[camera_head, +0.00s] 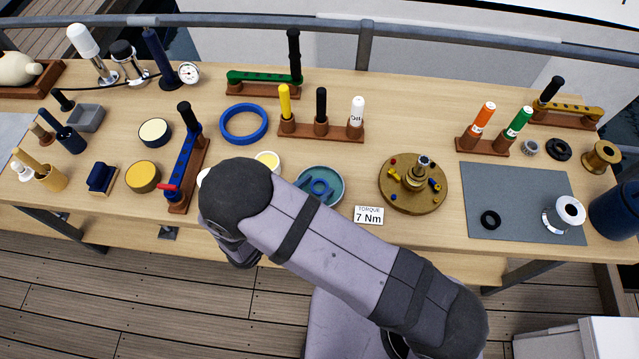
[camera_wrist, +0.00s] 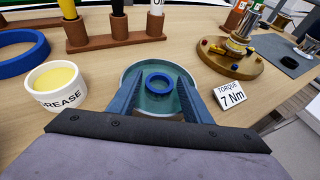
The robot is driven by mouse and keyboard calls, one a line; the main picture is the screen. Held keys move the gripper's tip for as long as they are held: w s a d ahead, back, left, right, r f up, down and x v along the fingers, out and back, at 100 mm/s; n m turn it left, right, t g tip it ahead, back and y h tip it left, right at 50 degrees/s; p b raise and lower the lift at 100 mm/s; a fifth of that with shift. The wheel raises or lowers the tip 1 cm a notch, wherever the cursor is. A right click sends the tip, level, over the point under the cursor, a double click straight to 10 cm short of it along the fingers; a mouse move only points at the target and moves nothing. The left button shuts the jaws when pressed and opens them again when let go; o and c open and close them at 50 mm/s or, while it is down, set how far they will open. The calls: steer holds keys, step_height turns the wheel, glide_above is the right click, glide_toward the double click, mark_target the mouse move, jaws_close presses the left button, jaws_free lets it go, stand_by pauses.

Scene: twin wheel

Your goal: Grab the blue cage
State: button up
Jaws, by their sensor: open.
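A small blue ring, which looks like the blue cage (camera_wrist: 159,74), lies in a round teal dish (camera_wrist: 131,74). The dish also shows in the head view (camera_head: 340,198), with the blue ring (camera_head: 319,178) inside it. My gripper (camera_wrist: 159,83) is open, with its two blue-grey fingers reaching over the dish, one on each side of the ring. The fingers appear apart from the ring; I cannot tell how high they are above it. In the head view my arm hides much of the gripper.
A white grease pot (camera_wrist: 56,88) stands left of the dish, and a torque card (camera_wrist: 230,94) lies to its right. A larger blue ring (camera_head: 224,135) lies behind left. A brass round base with small parts (camera_head: 394,199) stands right. A rack with three upright handles (camera_head: 340,132) stands behind.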

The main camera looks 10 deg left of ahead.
steer(key=shift+x, duration=0.95)
steer(key=c, duration=0.9)
steer(key=shift+r, duration=0.25)
steer(key=shift+r+b, duration=1)
steer(key=shift+r, duration=3.8)
